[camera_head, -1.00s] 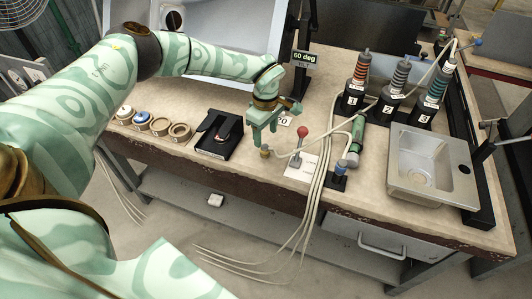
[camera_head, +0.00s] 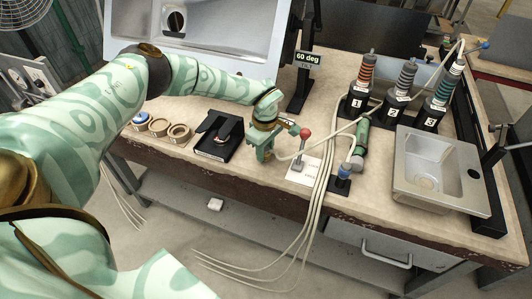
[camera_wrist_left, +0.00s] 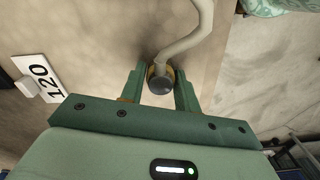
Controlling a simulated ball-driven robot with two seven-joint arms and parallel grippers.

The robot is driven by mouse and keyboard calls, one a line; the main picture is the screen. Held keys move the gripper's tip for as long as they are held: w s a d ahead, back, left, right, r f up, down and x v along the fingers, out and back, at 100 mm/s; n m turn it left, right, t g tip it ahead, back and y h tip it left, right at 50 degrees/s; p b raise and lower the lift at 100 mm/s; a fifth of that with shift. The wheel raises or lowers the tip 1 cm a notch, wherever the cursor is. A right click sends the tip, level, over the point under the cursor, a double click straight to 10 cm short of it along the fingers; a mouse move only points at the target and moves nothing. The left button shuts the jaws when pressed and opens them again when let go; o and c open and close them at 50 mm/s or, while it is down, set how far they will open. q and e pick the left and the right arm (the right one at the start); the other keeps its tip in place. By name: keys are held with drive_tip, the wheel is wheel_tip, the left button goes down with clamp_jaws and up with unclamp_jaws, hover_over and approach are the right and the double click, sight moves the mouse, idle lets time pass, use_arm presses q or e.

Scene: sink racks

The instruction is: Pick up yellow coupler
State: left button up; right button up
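The yellow coupler (camera_wrist_left: 153,72) is at the lower end of a pale hose, upright near the bench's front edge, with a dark grey round end facing the wrist camera. My left gripper (camera_wrist_left: 160,76) has one green finger on each side of it. The fingers stand apart with the coupler between their tips; I cannot tell whether they press on it. In the head view my left gripper (camera_head: 262,153) points down at the front of the bench and largely hides the coupler. My right gripper is not in view.
A red-knobbed post (camera_head: 305,133) stands just right of my gripper. A black stand (camera_head: 220,135) lies to its left. A blue coupler (camera_head: 344,171), a green cylinder (camera_head: 361,135) and a small sink (camera_head: 437,165) are further right. Pale hoses hang over the front edge.

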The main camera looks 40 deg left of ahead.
sight(266, 148)
use_arm(q)
drive_tip(key=shift+c, duration=0.4)
drive_tip(key=shift+r, duration=0.5)
wheel_tip(266, 148, up, 3)
drive_tip(key=shift+p, duration=0.95)
drive_tip(key=s+d+r+p, duration=0.6)
drive_tip(key=s+r, duration=0.3)
drive_tip(key=s, duration=0.3)
drive_tip(key=shift+d+p, duration=0.4)
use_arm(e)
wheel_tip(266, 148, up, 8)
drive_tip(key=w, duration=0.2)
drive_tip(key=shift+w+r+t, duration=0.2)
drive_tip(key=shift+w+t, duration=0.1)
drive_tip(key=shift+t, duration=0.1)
use_arm(q)
drive_tip(key=shift+s, duration=0.1)
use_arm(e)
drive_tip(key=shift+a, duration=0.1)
use_arm(q)
drive_tip(key=shift+p, duration=0.35)
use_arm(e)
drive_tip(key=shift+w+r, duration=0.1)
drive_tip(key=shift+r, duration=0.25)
